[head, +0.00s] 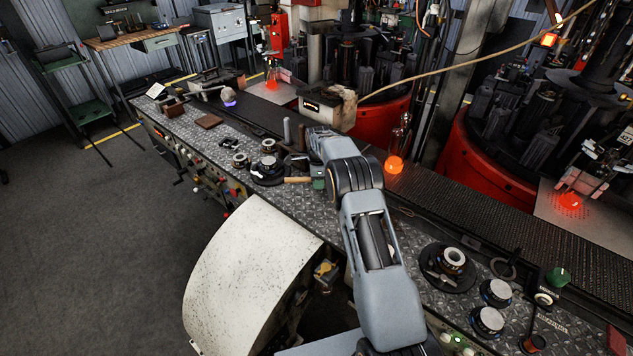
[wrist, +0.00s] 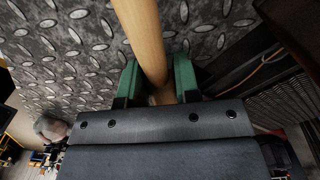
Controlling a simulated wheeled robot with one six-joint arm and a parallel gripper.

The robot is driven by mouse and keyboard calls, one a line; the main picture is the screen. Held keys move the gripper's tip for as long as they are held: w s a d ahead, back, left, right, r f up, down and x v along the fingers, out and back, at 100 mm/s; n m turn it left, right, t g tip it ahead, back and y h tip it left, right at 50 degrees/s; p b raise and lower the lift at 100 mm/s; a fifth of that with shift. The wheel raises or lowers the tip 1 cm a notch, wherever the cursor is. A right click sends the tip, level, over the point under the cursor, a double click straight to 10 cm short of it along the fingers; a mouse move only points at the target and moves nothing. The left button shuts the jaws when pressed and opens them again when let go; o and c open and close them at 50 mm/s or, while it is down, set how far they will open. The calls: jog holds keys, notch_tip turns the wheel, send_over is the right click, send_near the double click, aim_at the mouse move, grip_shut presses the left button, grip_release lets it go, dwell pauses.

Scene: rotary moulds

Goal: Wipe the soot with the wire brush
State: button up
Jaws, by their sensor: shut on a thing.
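My gripper (head: 317,183) is low over the diamond-plate bench top in the head view, partly hidden by my own arm. In the wrist view its green finger pads (wrist: 157,78) are shut on a pale wooden handle, seemingly that of the wire brush (wrist: 142,30). The handle runs up out of the picture, so the bristles are not in sight there. In the head view the wooden handle (head: 298,180) sticks out to the left of the gripper. I cannot make out any soot for certain.
The diamond-plate bench (head: 305,225) carries a dark round mould (head: 268,170) left of the gripper and another mould (head: 448,265) to the right. A glowing bottle (head: 394,163) stands on the dark conveyor behind. A curved cream cover (head: 250,260) is in front.

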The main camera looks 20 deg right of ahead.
notch_tip(320, 180, up, 4)
jog(key=shift+a+f+p, duration=0.1)
jog(key=shift+a+p, duration=0.05)
jog(key=shift+p, duration=0.65)
jog(key=shift+w+a+r+p, duration=0.15)
jog(key=shift+a+r+p, duration=0.15)
jog(key=shift+r+p, duration=0.25)
jog(key=shift+d+r+p, duration=0.15)
jog(key=shift+r+p, duration=0.7)
jog(key=shift+r, duration=0.95)
jog(key=shift+f, duration=0.15)
